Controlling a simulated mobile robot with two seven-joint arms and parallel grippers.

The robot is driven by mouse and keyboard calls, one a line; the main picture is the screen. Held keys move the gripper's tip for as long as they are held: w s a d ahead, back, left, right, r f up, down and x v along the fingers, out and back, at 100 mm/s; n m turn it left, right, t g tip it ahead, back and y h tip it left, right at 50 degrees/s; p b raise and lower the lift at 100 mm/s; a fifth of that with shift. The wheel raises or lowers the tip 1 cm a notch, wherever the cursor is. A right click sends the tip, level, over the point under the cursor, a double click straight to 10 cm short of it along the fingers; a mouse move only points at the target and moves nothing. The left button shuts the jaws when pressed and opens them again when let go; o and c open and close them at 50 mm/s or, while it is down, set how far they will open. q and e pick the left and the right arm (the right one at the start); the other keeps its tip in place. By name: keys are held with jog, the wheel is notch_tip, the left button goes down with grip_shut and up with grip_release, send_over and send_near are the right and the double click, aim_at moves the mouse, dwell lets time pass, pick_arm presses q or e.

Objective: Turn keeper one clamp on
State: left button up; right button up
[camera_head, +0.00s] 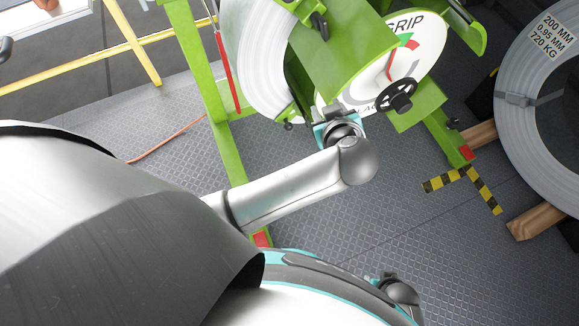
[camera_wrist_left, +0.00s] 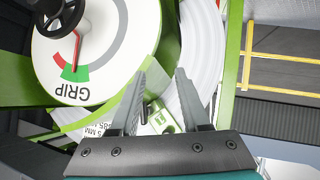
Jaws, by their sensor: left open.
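The green decoiler carries a steel coil (camera_head: 262,60) and a green plate (camera_head: 345,45) in front of it. A small dark clamp handle (camera_head: 319,25) sits at the top of the green frame. I cannot tell which clamp is keeper one. My left gripper (camera_wrist_left: 161,75) is open, its two fingers apart in the left wrist view. A green block with a hole (camera_wrist_left: 162,118) shows between the fingers, and I cannot tell whether they touch it. In the head view my wrist hides the fingers below the coil.
A round GRIP dial (camera_head: 425,45) with a black handwheel (camera_head: 397,95) is beside the coil; the dial also shows in the wrist view (camera_wrist_left: 115,50). A second coil (camera_head: 520,110) rests on wooden blocks at right. Yellow-black floor tape (camera_head: 445,180) and an orange cable (camera_head: 165,140) lie on the floor.

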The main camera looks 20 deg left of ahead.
pick_arm(q)
jog(key=s+a+f+m+g+h+p, duration=0.1)
jog(key=s+f+m, duration=0.3)
jog(key=f, duration=0.6)
jog(key=s+a+f+m+g+h+p, duration=0.2)
jog(key=s+f, duration=0.4)
jog(key=f, duration=0.3)
jog(key=shift+s+a+f+m+g+p, duration=0.35)
jog(key=shift+a+m+g+p, duration=0.2)
jog(key=shift+m+g, duration=0.45)
jog(key=shift+o, duration=0.4)
jog(key=shift+w, duration=0.1)
